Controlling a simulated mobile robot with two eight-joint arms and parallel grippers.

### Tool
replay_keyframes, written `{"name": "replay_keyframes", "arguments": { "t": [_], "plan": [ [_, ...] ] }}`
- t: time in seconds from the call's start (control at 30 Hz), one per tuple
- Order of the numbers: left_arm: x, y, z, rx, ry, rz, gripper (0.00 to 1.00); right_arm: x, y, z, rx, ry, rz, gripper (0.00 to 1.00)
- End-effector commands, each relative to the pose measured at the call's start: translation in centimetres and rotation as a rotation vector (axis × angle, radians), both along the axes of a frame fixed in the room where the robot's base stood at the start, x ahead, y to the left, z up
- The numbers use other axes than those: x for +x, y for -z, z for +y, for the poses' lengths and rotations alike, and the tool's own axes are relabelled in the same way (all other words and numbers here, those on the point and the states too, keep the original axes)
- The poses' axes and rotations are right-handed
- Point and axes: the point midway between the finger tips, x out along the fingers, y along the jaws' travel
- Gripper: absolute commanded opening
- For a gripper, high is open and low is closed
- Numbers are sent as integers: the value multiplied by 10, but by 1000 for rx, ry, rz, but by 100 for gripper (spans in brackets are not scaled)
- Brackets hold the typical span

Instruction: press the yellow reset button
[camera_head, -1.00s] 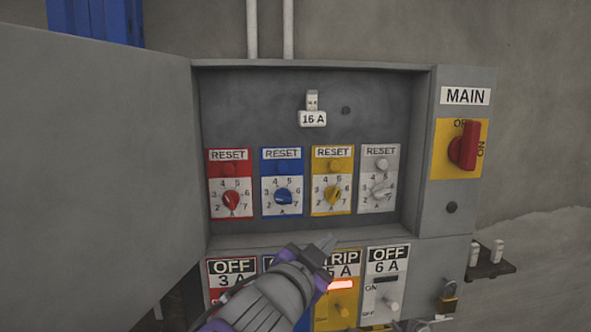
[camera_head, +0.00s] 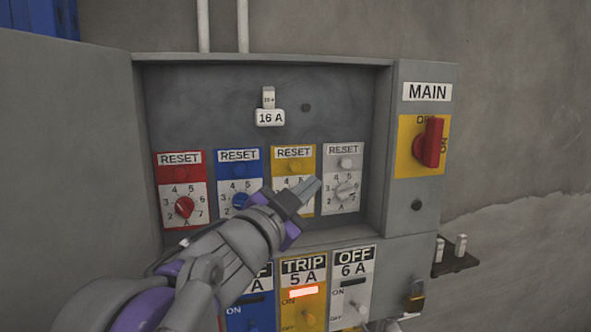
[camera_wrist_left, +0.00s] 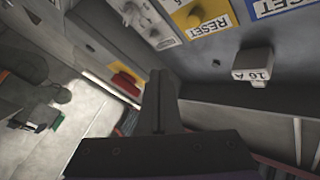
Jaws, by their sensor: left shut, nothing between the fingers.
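The yellow reset button (camera_head: 295,167) sits under the RESET label on the yellow panel, third from the left in the recessed cabinet. In the left wrist view the yellow panel (camera_wrist_left: 203,19) and its button (camera_wrist_left: 195,17) show at the top edge. My left gripper (camera_head: 314,186) is shut and empty. In the head view its tip is just below and right of the yellow button, over the lower part of the yellow panel, hiding its dial. It also shows in the left wrist view (camera_wrist_left: 160,85). I cannot tell any contact. My right gripper is not in view.
Red (camera_head: 181,190), blue (camera_head: 239,168) and white (camera_head: 345,165) reset panels flank the yellow one. The open cabinet door (camera_head: 65,180) stands at left. The red MAIN switch (camera_head: 429,143) is at right. Breaker switches are below, with TRIP (camera_head: 303,270) lit. A 16 A tag (camera_head: 270,117) hangs above.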

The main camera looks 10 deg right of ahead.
Motion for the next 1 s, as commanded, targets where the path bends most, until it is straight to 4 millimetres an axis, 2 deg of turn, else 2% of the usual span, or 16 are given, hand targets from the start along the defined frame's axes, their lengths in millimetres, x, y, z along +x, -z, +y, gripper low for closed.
{"name": "replay_keyframes", "arguments": {
  "t": [0.1, 0.3, 0.5, 0.7, 1.0],
  "plan": [
    [18, 4, 2, 2, -4, 3, 0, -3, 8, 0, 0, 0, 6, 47],
    [47, 2, 3, 1, -3, 2, 0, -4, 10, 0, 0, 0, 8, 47],
    [66, 1, 3, 1, -2, 0, 0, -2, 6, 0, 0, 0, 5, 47],
    [74, 1, 3, 1, -1, 1, 0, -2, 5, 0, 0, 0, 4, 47],
    [75, 2, 3, 1, -1, 1, 0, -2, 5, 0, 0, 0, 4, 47]
  ]
}}
